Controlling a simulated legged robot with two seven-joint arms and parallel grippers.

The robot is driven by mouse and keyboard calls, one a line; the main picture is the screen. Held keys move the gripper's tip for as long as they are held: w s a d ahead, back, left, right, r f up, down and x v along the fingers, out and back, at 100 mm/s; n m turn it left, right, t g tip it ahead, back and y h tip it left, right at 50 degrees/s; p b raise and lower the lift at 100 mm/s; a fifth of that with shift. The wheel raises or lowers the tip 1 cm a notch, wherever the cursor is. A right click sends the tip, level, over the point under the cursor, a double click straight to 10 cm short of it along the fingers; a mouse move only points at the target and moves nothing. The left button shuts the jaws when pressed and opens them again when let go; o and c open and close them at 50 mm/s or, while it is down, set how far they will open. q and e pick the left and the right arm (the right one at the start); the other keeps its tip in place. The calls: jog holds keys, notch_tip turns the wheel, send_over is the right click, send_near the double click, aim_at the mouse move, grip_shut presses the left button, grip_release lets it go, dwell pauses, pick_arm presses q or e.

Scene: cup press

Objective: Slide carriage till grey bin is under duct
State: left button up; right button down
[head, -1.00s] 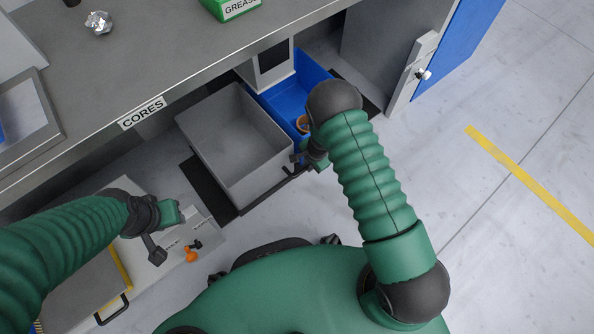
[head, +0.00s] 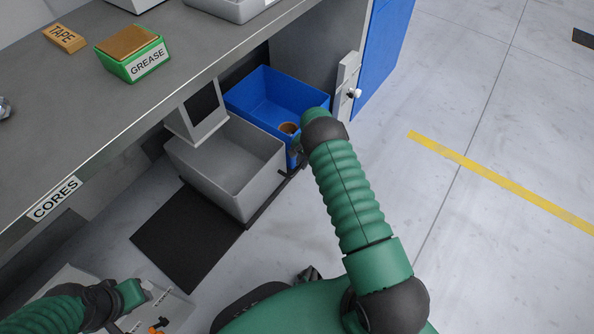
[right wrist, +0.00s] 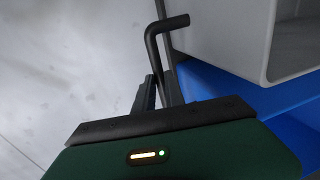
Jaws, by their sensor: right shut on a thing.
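The grey bin (head: 250,190) stands beside the blue bin (head: 262,112) on the low carriage (head: 262,208) under the bench. The square grey duct (head: 205,128) hangs from the bench and overlaps the grey bin's back edge in the head view; the exact alignment is hard to judge. My right gripper (head: 296,150) is at the blue bin's front corner, mostly hidden by its arm. It is shut on the carriage's bent black handle, which shows in the right wrist view (right wrist: 160,50). My left gripper (head: 145,300) is at lower left, away from the bins; its jaws are unclear.
A dark mat or track (head: 185,240) lies bare left of the grey bin. A brown round item (head: 289,128) is in the blue bin. A blue cabinet door (head: 385,45) stands right of the bins. The bench (head: 130,90) overhangs them.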

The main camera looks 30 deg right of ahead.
jog(key=shift+w+d, duration=0.1)
jog(key=shift+d, duration=0.2)
jog(key=shift+d+r, duration=0.1)
jog(key=c, duration=1.4)
grip_release()
jog(key=shift+r, duration=0.1)
jog(key=s+d+r+p, duration=0.1)
jog(key=s+r+p, duration=0.2)
jog(key=r+p, duration=0.6)
notch_tip(320, 180, up, 7)
jog(key=shift+f, duration=0.1)
